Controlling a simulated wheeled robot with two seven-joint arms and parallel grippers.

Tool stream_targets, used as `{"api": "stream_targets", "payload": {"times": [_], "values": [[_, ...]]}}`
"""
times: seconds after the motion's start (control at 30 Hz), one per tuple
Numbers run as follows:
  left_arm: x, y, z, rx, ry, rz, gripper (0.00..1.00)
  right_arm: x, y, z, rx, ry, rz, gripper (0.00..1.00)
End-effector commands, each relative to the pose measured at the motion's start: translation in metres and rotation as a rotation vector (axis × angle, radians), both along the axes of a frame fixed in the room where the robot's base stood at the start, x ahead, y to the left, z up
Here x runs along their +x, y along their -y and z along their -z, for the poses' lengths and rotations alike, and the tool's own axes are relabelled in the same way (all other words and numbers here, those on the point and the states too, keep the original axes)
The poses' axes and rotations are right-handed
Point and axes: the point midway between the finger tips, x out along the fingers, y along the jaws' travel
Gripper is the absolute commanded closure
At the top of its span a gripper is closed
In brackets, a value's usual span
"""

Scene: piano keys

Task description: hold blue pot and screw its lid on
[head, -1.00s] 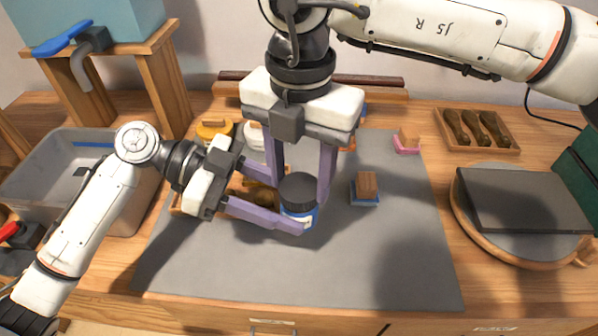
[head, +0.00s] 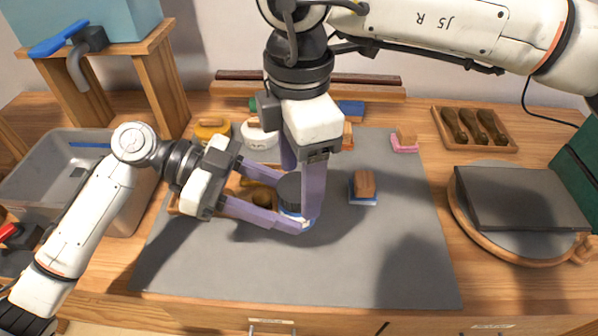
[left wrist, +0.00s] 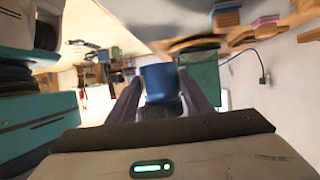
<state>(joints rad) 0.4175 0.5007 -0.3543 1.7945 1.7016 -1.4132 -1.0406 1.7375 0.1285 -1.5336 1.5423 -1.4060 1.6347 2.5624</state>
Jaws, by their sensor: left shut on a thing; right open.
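The blue pot (head: 293,216) stands on the grey mat in the head view, mostly hidden by purple fingers. It also shows in the left wrist view (left wrist: 160,76), upside down in the picture. My left gripper (head: 288,198) is shut on the pot's body from the left. The dark lid (head: 289,188) sits on top of the pot; whether it is fully screwed down cannot be told. My right gripper (head: 300,190) points down from above, open, with its fingers around the lid on two sides. Its near finger covers part of lid and pot.
The grey mat (head: 300,275) is clear in front. A wooden-topped blue block (head: 363,188) stands just right of the pot, a pink one (head: 404,140) farther back. Yellow (head: 212,129) and white (head: 258,136) pots stand behind left. A grey bin (head: 60,180) is left.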

Motion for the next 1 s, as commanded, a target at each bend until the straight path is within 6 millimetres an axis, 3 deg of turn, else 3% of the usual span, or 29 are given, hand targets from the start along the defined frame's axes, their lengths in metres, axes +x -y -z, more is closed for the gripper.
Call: {"api": "stream_targets", "payload": {"times": [0.37,0.73,0.87,1.0], "values": [[0.0,0.0,-0.001,-0.002,0.002,0.0,1.0,0.0,-0.001,-0.042,0.001,0.003,-0.001,0.35],[0.0,0.0,-0.001,-0.002,0.002,0.0,1.0,0.0,0.0,-0.044,0.0,0.0,-0.018,0.38],[0.0,0.0,-0.001,-0.002,0.002,0.0,1.0,0.0,0.0,-0.046,0.0,0.0,-0.124,0.38],[0.0,0.0,-0.001,-0.002,0.002,0.0,1.0,0.0,-0.001,-0.048,-0.001,0.001,-0.367,0.38]]}}
